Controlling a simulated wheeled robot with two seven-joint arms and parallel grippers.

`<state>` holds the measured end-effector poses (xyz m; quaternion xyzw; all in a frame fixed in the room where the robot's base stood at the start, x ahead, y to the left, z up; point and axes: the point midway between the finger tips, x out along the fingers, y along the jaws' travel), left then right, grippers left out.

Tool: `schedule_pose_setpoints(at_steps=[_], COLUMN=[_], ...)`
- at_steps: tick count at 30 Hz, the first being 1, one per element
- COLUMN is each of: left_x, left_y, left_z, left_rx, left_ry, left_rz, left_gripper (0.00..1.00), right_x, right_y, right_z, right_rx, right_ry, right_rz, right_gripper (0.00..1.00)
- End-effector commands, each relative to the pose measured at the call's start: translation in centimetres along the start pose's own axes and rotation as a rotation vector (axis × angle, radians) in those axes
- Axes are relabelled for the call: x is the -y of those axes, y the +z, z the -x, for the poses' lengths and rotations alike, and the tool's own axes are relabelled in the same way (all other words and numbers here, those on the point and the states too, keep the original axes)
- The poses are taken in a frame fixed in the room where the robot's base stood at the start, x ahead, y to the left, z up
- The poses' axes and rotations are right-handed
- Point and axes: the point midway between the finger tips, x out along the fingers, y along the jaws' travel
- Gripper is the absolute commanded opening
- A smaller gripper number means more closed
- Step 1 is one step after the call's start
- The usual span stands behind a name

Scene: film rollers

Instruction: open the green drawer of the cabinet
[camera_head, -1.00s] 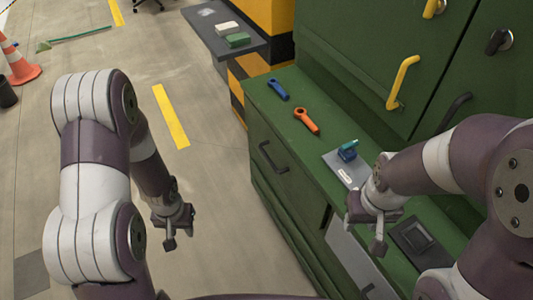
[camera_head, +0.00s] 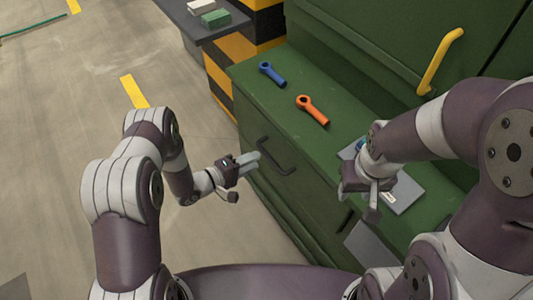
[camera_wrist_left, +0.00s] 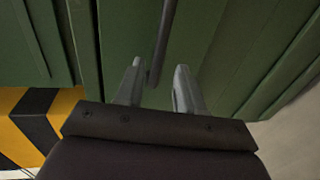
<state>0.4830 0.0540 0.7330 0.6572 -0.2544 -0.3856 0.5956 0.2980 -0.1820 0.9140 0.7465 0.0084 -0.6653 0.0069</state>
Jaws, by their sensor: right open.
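The green drawer (camera_head: 300,187) is in the front of the green cabinet, and it looks shut. Its dark bar handle (camera_head: 275,158) also shows in the left wrist view (camera_wrist_left: 164,42). My left gripper (camera_head: 243,174) is just left of the handle. In the left wrist view its two fingers (camera_wrist_left: 158,72) are apart, with the handle's end showing between them. I cannot tell whether the fingers touch it. My right gripper (camera_head: 362,200) is open above the cabinet top and partly covers a grey plate (camera_head: 405,193).
A blue wrench (camera_head: 271,74) and an orange wrench (camera_head: 312,110) lie on the cabinet top. A yellow handle (camera_head: 440,62) is on a green door behind. A grey side table (camera_head: 190,22) carries a green block (camera_head: 216,18) and a white block.

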Motion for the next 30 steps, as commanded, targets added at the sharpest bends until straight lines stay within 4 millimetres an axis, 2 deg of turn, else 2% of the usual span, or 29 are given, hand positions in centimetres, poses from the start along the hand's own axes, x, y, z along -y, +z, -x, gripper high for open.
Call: schedule_pose_setpoints(at_steps=[3,9,20,21,23,24,30], left_x=[0.1,0.0,0.0,0.0,0.0,0.0,0.0], left_y=[0.1,0.0,0.0,0.0,0.0,0.0,-0.1], left_z=[-2.8,-5.5,-6.1,-6.1,-6.1,-6.1,-6.0], left_rx=[0.004,0.0,-0.002,-0.002,-0.002,-0.002,-0.003], left_ry=[0.0,-0.001,-0.001,-0.001,-0.001,-0.002,-0.002], left_rz=[-0.003,-0.001,-0.001,-0.001,-0.001,-0.001,-0.001], left_gripper=[0.38,0.38,0.38,0.25,0.05,0.0,0.0], right_x=[0.0,0.0,0.0,0.0,0.0,0.0,0.0], right_y=[0.0,0.0,0.0,0.0,0.0,0.0,0.0], right_z=[-0.1,-0.1,-0.1,-0.1,-0.1,-0.1,-0.1], right_rx=[0.0,0.0,0.0,0.0,0.0,0.0,0.0], right_ry=[0.0,0.0,0.0,0.0,0.0,0.0,0.0], right_rz=[0.0,0.0,0.0,0.0,0.0,0.0,0.0], right_gripper=[0.43,0.43,0.43,0.43,0.43,0.43,0.43])
